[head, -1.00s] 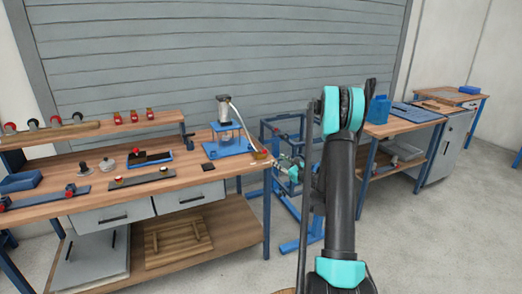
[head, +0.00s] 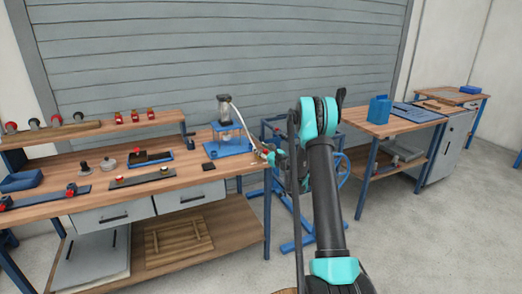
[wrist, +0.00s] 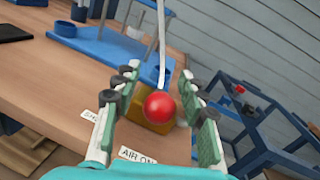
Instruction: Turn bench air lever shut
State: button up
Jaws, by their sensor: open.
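The bench air lever shows in the wrist view as a red ball knob (wrist: 159,107) in front of a yellow-brown block (wrist: 151,123) at the bench edge. My gripper (wrist: 160,100) is open, with its two green-padded fingers on either side of the knob. I cannot tell whether either finger touches it. Labels lie by the block: "AIR ON" (wrist: 137,156) and another, partly hidden by the left finger, starting with "SH" (wrist: 92,116). In the head view my gripper (head: 268,155) is at the bench's right end and largely covers the lever.
A blue stand with a clear cylinder (head: 226,130) stands left of the lever, with a pale hose (wrist: 161,40) running down towards the block. A blue metal frame (wrist: 255,115) stands right of the bench. A dark square pad (head: 209,166) lies on the benchtop (head: 200,182).

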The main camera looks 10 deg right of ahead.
jog(key=shift+w, duration=0.1)
grip_shut()
